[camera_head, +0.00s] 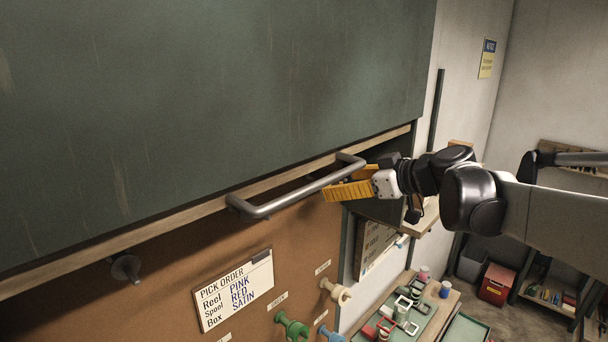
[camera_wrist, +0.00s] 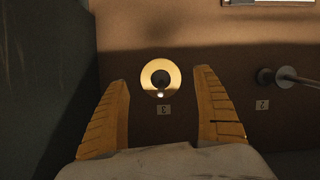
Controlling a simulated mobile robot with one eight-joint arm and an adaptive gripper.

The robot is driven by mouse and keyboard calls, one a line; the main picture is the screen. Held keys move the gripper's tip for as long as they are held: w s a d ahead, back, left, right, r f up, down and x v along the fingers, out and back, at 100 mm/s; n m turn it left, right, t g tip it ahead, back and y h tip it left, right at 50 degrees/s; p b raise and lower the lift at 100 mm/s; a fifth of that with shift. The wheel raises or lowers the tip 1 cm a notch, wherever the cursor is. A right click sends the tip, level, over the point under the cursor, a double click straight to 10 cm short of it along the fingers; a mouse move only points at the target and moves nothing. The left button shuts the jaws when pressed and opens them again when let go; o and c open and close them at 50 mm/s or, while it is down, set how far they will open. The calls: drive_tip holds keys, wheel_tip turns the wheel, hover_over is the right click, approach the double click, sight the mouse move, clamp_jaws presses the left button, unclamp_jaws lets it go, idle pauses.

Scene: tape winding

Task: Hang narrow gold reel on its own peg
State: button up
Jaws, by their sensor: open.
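A gold reel (camera_wrist: 161,79) shows face-on in the wrist view, with a dark round centre and a small bright spot at its lower edge. It appears to hang on a peg on the brown board, above a small number tag (camera_wrist: 163,110). Its thickness cannot be judged. My gripper (camera_wrist: 163,84) is open, with one orange finger on each side of the reel in the picture and nothing between them. In the head view my gripper (camera_head: 346,183) is beside the right end of the grey bar handle. The reel is not seen there.
A dark green panel (camera_head: 210,90) with a grey bar handle (camera_head: 300,193) overhangs the brown board. A bare peg (camera_wrist: 285,77) stands right of the reel. A pick order card (camera_head: 234,290) and coloured spools (camera_head: 292,326) are on the board lower down. A cluttered bench (camera_head: 425,310) stands beyond.

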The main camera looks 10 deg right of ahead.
drive_tip(key=shift+x, duration=1.45)
drive_tip(key=c, duration=1.2)
drive_tip(key=shift+c, duration=0.4)
drive_tip(key=shift+r+p, duration=0.4)
drive_tip(key=shift+r, duration=0.05)
drive_tip(key=f+p+v, duration=0.1)
drive_tip(key=v, duration=0.8)
drive_tip(key=shift+s+d+f+p, duration=0.2)
drive_tip(key=shift+s+d+p, duration=0.15)
drive_tip(key=shift+s+d, duration=0.05)
drive_tip(key=shift+f, duration=0.1)
